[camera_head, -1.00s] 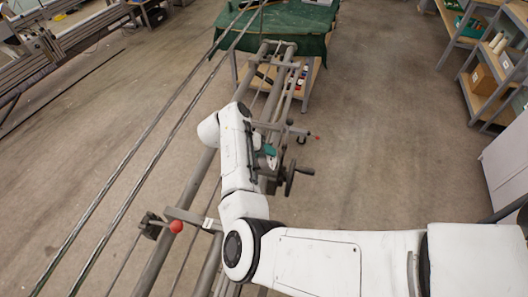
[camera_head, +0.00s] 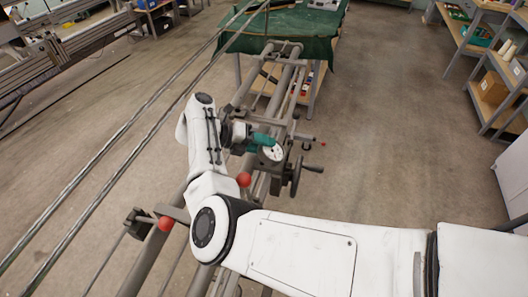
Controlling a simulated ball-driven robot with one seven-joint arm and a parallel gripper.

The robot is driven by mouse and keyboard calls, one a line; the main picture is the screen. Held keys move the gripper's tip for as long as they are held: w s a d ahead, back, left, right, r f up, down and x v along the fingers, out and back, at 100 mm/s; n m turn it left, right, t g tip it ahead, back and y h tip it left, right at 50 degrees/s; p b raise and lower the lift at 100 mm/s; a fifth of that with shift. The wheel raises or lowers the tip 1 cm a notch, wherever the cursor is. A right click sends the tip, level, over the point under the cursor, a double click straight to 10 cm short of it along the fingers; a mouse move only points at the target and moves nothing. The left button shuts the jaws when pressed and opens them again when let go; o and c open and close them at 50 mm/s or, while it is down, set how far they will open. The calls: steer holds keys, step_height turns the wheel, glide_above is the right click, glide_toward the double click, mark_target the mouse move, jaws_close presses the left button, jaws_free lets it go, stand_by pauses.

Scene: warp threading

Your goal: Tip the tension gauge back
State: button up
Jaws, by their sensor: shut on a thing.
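The tension gauge (camera_head: 272,153) shows a round white dial on a teal body, above the grey metal rails near the middle of the view. The dial is tilted, facing up and towards me. My gripper (camera_head: 249,137) is shut on the teal body of the gauge from the left. The fingertips are small and partly hidden by the gauge and my wrist. I cannot tell whether the gauge touches the frame beneath it.
A black hand crank (camera_head: 296,175) stands just right of the gauge. Red knobs (camera_head: 244,180) sit on the frame near my arm. A green-draped table (camera_head: 285,35) is at the back. Shelves (camera_head: 495,85) stand at the right; the floor between is clear.

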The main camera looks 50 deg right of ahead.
steer(key=shift+a, duration=0.1)
steer(key=o, duration=0.7)
steer(key=shift+w, duration=0.1)
